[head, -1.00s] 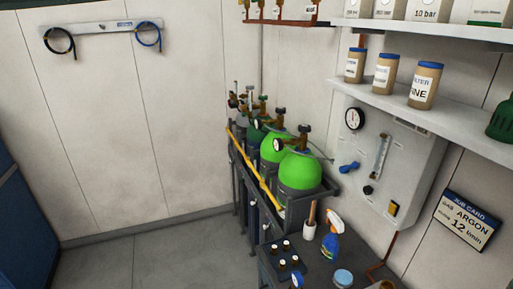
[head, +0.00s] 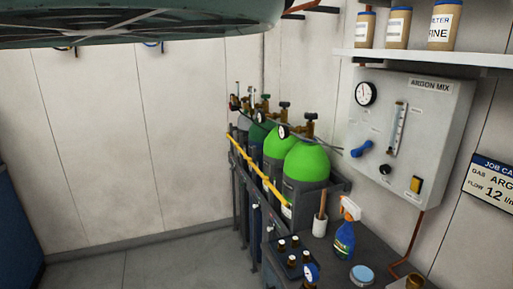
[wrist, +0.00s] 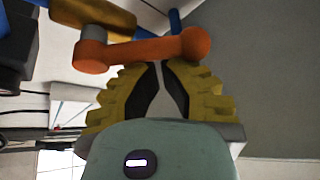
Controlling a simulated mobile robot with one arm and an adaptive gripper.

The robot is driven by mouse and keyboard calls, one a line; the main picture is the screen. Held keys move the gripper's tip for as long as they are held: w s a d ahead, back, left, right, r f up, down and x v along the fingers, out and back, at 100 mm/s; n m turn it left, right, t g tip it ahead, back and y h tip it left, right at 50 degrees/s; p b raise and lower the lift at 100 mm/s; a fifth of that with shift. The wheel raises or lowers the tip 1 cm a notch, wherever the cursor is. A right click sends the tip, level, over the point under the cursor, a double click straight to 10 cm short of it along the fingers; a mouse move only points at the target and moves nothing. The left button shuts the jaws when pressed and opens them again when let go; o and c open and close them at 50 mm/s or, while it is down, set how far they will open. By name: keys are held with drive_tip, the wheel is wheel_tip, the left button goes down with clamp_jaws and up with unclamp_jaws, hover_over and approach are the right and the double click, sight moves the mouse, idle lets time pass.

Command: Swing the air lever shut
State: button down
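A blue lever (head: 361,149) sits on the front of the grey ARGON MIX panel (head: 440,120), below the round gauge, in the head view. It points up and to the right. I cannot tell from the pictures whether this is the air lever. In the wrist view my gripper (wrist: 159,68) has yellow ribbed fingers with dark inner faces. The fingers converge and look shut, with nothing seen between them. An orange bar with rounded ends (wrist: 140,50) lies across the picture just beyond the fingertips; contact cannot be told. My gripper is not in the head view.
Green-topped gas cylinders (head: 306,163) stand in a rack behind a yellow rail (head: 246,163). A spray bottle (head: 345,238) and a blue-lidded tub (head: 361,275) stand on the bench below the panel. A shelf (head: 430,60) juts out above it. The floor at left is clear.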

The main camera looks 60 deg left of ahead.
drive_tip(key=a+f+n+t+y+b, duration=0.1)
drive_tip(key=n+y+b, duration=0.1)
drive_tip(key=b, duration=0.5)
drive_tip(key=f+n+t+y+b, duration=0.1)
drive_tip(key=n+t+y+b, duration=0.1)
drive_tip(key=n+b, duration=0.3)
drive_tip(key=a+f+n+t+y+b, duration=0.1)
drive_tip(key=n+b, duration=0.3)
drive_tip(key=b, duration=0.5)
drive_tip(key=shift+w+a+t+y, duration=0.3)
drive_tip(key=shift+w+a+y, duration=0.05)
drive_tip(key=shift+y, duration=0.05)
drive_tip(key=shift+b, duration=0.45)
drive_tip(key=shift+a+r, duration=0.1)
